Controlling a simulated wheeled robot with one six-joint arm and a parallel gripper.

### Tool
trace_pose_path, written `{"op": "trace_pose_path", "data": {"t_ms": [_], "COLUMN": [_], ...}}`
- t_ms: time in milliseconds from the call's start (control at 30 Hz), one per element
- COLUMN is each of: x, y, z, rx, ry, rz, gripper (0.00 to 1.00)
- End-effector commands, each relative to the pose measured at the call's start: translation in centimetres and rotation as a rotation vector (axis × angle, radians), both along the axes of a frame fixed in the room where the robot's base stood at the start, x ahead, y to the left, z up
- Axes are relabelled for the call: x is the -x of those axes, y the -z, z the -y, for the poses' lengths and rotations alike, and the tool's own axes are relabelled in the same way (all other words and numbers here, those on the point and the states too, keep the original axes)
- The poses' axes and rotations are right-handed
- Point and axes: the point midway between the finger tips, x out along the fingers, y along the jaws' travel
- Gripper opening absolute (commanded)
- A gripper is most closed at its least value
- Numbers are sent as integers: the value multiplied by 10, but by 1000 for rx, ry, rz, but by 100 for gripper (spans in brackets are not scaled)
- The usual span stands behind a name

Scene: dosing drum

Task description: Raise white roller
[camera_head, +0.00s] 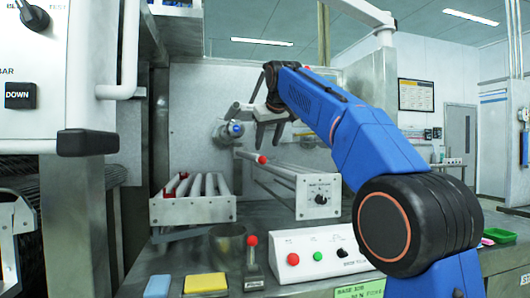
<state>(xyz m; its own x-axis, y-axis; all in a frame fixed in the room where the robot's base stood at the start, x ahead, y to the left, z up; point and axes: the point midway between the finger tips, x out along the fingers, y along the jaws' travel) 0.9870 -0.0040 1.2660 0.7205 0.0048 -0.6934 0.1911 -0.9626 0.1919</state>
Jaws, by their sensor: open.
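Several white rollers (210,184) lie side by side in a grey metal frame (193,211) on the bench, left of centre. A red part shows among them at the left side. I cannot tell which of them is the one named. My gripper (268,138) hangs above and to the right of the frame, at the end of my blue arm. Its two dark fingers point down, apart, with nothing visible between them. It is clear of the rollers.
A metal unit (319,196) with a black knob and a red-tipped lever stands right of the frame. In front are a white button box (312,254), a red-topped lever (252,258), a yellow block (205,284) and a blue block (158,287). A white cabinet (55,80) fills the left.

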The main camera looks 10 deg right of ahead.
Motion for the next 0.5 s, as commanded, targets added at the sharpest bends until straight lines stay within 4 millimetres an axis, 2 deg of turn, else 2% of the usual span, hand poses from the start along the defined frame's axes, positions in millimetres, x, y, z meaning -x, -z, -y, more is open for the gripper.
{"op": "trace_pose_path", "data": {"t_ms": [300, 500], "x": [44, 60], "y": [-43, -59], "z": [0, 0], "rx": [0, 1], "ry": [0, -1], "rz": [1, 1], "gripper": [44, 44]}}
